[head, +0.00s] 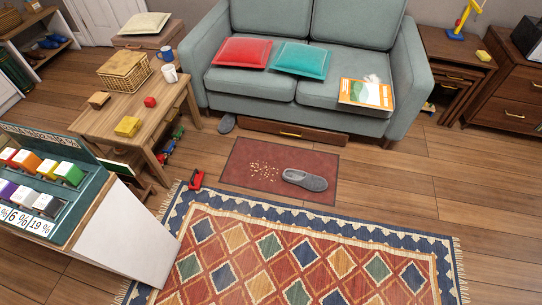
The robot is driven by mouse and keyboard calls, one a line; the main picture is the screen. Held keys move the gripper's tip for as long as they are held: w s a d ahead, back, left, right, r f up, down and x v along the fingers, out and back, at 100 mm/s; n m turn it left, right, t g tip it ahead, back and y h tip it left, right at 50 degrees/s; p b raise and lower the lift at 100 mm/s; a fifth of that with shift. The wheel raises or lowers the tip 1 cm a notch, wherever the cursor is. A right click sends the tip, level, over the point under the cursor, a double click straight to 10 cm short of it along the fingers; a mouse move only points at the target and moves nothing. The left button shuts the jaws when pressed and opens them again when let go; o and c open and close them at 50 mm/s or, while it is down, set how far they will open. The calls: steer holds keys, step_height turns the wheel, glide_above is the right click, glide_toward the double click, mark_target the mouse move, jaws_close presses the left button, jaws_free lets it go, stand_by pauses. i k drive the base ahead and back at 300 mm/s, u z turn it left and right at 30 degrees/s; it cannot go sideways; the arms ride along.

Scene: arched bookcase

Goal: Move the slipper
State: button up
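A grey slipper (305,180) lies on a small dark red mat (235,178) on the floor in front of the sofa. Another grey shape, perhaps a second slipper (227,123), is partly under the sofa's left front corner. My gripper is not in the head view.
A grey-green sofa (345,90) with a drawer (290,133) beneath stands behind the mat. A patterned rug (320,260) lies in front. A red toy (196,180) is left of the mat. A wooden table (105,113) and a display stand (130,240) are left. The right floor is clear.

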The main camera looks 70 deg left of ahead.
mark_target(314, 184)
steer(key=u, duration=0.05)
steer(key=i, duration=1.6)
steer(key=u, duration=3.35)
steer(key=i, duration=1)
